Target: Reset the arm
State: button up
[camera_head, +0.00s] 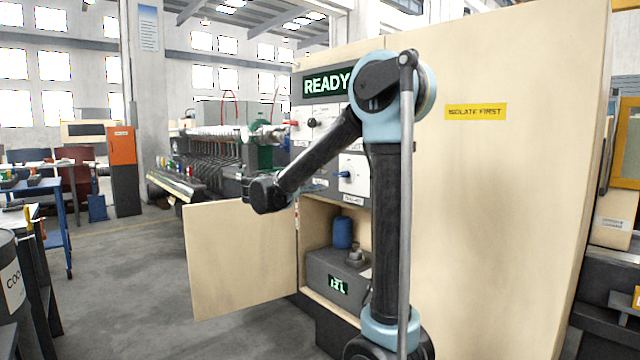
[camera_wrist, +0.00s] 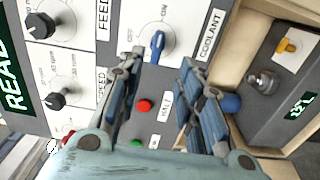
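My gripper (camera_wrist: 160,65) faces the control panel (camera_wrist: 170,85) in the wrist view. Its two fingers are spread, with nothing between them. A blue lever switch (camera_wrist: 157,45) marked ON and OFF, by a COOLANT label, shows just beyond the left fingertip; I cannot tell whether they touch. A red button (camera_wrist: 145,105) marked HALT and a green button (camera_wrist: 138,143) show between the fingers. In the head view my forearm reaches down-left in front of the panel, the wrist (camera_head: 270,194) is bent, and the fingers are hard to make out. The blue lever also shows there (camera_head: 345,174).
A wooden cabinet door (camera_head: 240,255) stands open below my wrist. Inside the cabinet are a grey unit (camera_head: 330,268) with a green display and a blue cylinder (camera_head: 342,232). A green READY display (camera_head: 325,83) tops the panel.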

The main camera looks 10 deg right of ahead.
jog(key=s+d+f+m+g+y, duration=0.3)
jog(key=s+d+f+g+y, duration=0.3)
jog(key=s+d+f, duration=1.1)
jog(key=s+a+f+m+g+y, duration=0.1)
jog(key=s+a+f+m+y, duration=0.1)
jog(key=s+f, duration=0.5)
jog(key=s+a+f+m+g+y, duration=0.1)
jog(key=s+a+f+y, duration=0.4)
jog(key=s, duration=0.8)
jog(key=shift+a+f+m+y, duration=0.3)
jog(key=shift+f+m+y, duration=0.1)
jog(key=shift+f+y, duration=0.45)
jog(key=shift+w+f, duration=0.25)
jog(key=shift+w, duration=0.1)
